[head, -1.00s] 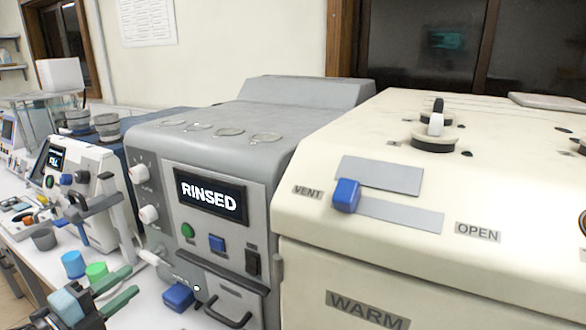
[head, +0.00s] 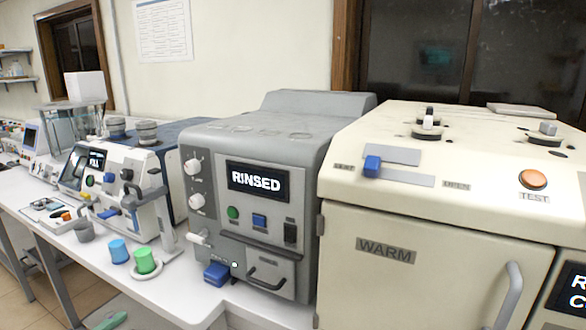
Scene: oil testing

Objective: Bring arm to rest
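My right gripper is not in view.
A grey machine (head: 250,145) reading "RINSED" stands mid-bench. A cream cabinet (head: 440,210) labelled "WARM" is on the right. A blue cup (head: 118,251), a green cup (head: 146,261) and a grey cup (head: 84,231) stand near the white bench's (head: 185,305) front edge.

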